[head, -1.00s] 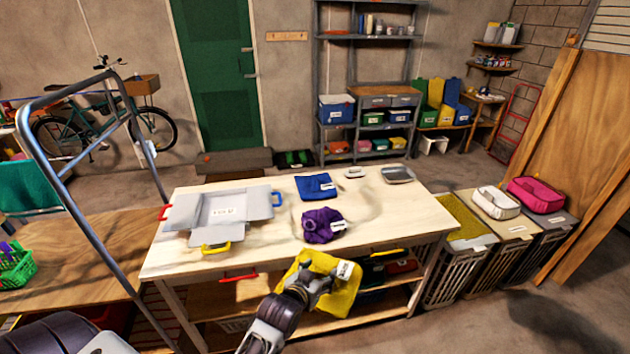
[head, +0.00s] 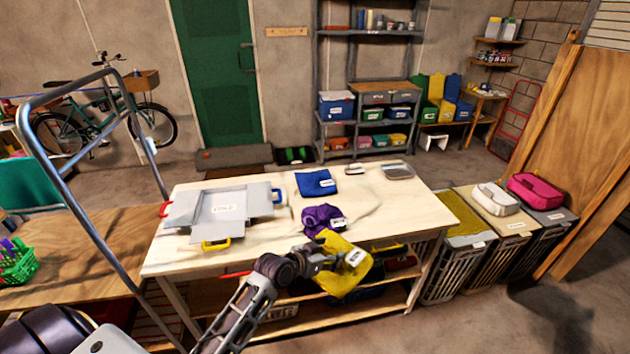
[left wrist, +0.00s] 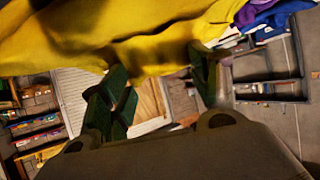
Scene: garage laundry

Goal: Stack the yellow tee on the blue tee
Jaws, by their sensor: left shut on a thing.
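The yellow tee (head: 343,268) hangs from my left gripper (head: 322,262) at the front edge of the table in the head view. The gripper is shut on it. In the left wrist view the yellow cloth (left wrist: 130,35) fills the top, above the fingers (left wrist: 160,90). The blue tee (head: 316,183) lies folded with a white label on the table, behind the yellow tee and apart from it. My right gripper is not in view.
A crumpled purple cloth (head: 322,219) lies between the yellow tee and the blue tee. A grey folding board (head: 190,210) with coloured handles lies at the table's left. A grey tray (head: 398,172) is at the back right. Bare tabletop (head: 385,210) shows at right.

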